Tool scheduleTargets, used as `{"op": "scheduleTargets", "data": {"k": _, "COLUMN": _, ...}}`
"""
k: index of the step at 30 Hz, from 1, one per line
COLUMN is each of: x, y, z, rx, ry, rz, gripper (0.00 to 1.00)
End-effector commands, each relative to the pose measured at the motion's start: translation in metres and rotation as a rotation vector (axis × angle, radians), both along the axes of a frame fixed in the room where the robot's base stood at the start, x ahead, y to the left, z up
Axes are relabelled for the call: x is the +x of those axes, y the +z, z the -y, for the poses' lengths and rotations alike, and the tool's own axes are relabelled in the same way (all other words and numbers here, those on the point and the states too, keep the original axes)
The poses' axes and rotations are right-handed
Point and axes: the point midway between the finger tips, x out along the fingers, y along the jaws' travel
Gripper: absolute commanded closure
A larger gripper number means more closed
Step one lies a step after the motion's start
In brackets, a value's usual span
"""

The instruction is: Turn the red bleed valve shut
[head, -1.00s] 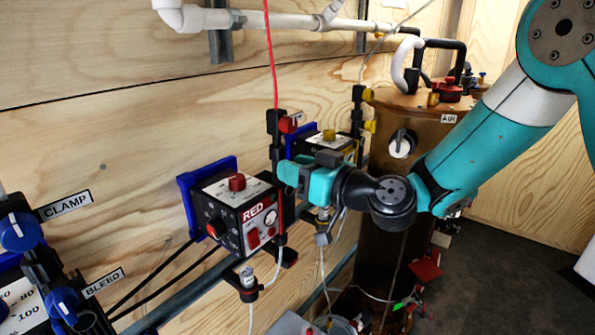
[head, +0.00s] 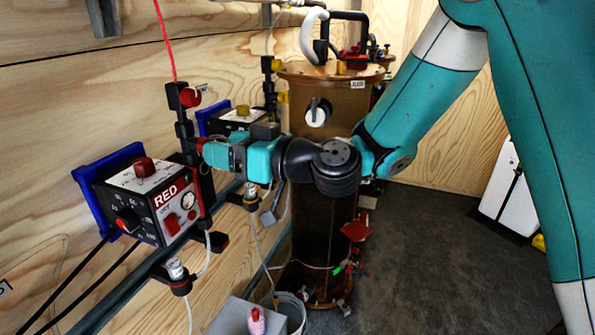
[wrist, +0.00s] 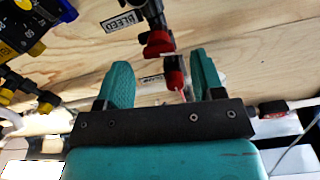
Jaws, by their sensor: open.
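The red bleed valve shows in the wrist view as a red handle (wrist: 158,45) on a black fitting, beside a BLEED label (wrist: 125,20). A second red valve handle (wrist: 174,76) sits lower in that view, close to the right finger. My gripper (wrist: 159,68) is open and empty, its two teal fingers apart with the red handles around the gap. In the head view, my gripper (head: 206,152) is at the black upright fitting beside the RED box (head: 152,195). It mostly hides the lower valve there. An upper red valve (head: 190,97) is visible above it. Contact cannot be told.
A blue-framed unit with a yellow knob (head: 242,110) stands just beyond the gripper. A brown cylinder (head: 330,190) stands behind my wrist. A red line (head: 165,40) runs down to the fitting. The dark floor (head: 430,260) at the right is mostly clear.

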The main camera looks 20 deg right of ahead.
Motion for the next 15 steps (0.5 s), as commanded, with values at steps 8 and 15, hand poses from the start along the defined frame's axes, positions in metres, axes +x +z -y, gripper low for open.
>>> {"op": "scheduleTargets", "data": {"k": 8, "x": -0.046, "y": -0.007, "z": 0.060, "rx": 0.001, "ry": -0.007, "rz": 0.003, "gripper": 0.39}}
{"op": "scheduleTargets", "data": {"k": 15, "x": -0.071, "y": -0.005, "z": 0.092, "rx": 0.002, "ry": 0.000, "rz": 0.012, "gripper": 0.39}}
